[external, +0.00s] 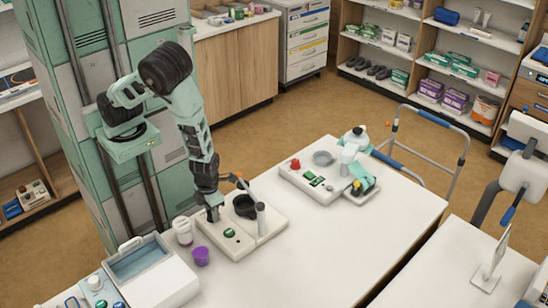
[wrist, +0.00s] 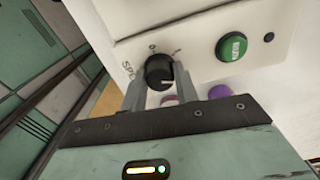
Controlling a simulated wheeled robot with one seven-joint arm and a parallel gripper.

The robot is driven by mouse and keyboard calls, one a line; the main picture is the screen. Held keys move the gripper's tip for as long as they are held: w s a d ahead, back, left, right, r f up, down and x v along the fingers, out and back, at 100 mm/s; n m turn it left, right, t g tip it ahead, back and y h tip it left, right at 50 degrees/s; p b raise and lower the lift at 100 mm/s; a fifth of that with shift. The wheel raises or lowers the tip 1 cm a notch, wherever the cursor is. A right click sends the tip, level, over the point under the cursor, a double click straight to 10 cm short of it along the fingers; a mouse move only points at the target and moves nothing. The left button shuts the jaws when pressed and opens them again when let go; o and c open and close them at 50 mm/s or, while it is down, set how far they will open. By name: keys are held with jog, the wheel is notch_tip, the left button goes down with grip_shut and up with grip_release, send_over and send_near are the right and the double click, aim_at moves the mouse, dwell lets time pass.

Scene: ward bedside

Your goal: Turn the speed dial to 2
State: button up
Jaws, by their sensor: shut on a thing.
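The speed dial (wrist: 158,70) is a round black knob on a white panel, seen in the wrist view. A pale pointer line shows on it, towards its lower right. Beside it are partly readable dark lettering and a "0"-like mark. My gripper (wrist: 158,88) has one finger on each side of the knob and is shut on it. In the external view my gripper (external: 213,212) reaches down to the left part of the white device (external: 262,238), hiding the dial there. A green button (wrist: 231,46) sits right of the dial; it also shows in the external view (external: 229,232).
A black bowl (external: 245,206) and a grey post (external: 261,218) stand on the device. A white jar (external: 183,230), a purple cup (external: 201,256) and a white box (external: 165,288) are close on the left. Another device (external: 300,180) stands farther back. The table's right part is clear.

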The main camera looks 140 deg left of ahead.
jog(key=shift+m, duration=0.8)
jog(key=o, duration=1)
notch_tip(320, 180, up, 17)
jog(key=p, duration=1.3)
jog(key=shift+r+p, duration=0.2)
jog(key=shift+p, duration=0.15)
